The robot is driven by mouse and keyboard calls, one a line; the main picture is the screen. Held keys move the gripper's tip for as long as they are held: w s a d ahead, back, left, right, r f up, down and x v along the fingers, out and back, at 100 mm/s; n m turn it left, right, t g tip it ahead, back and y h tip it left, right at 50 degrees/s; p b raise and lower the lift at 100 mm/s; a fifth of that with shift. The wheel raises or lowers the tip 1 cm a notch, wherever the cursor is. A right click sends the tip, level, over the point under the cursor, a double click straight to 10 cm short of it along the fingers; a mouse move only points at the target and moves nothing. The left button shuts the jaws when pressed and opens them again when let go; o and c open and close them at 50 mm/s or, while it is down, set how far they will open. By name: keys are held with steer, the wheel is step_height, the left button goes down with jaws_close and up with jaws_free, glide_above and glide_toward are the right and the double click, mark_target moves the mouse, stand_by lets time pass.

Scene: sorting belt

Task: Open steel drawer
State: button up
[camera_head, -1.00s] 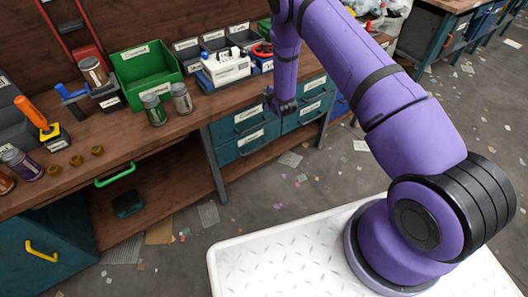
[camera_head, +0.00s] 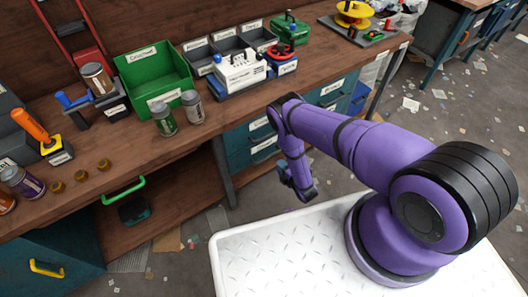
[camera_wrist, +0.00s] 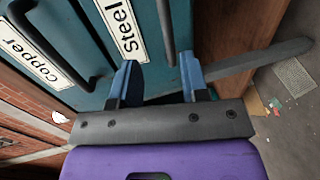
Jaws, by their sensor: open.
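In the wrist view the teal steel drawer (camera_wrist: 148,55) carries a white label reading "steel" (camera_wrist: 122,28). Its dark bar handle (camera_wrist: 166,25) runs down from the top edge of the picture. My gripper (camera_wrist: 159,62) is open, with its blue fingertips on either side of the handle's lower end in the picture. I cannot tell whether the tips reach around the bar; nothing is clasped. In the head view the teal drawers (camera_head: 238,142) under the bench are partly hidden by my arm, and my fingers cannot be made out there.
The copper drawer's label (camera_wrist: 30,57) and handle are left of the steel drawer in the wrist view. A grey bench leg (camera_wrist: 262,58) stands to the right. The bench top (camera_head: 120,170) holds a green bin (camera_head: 155,97), jars and a white caddy (camera_head: 240,75). Paper scraps litter the floor.

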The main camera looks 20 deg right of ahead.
mark_target(269, 156)
steer(key=x, duration=0.7)
steer(key=f+x, duration=0.1)
steer(key=x, duration=0.2)
steer(key=shift+a, duration=0.25)
jaws_close()
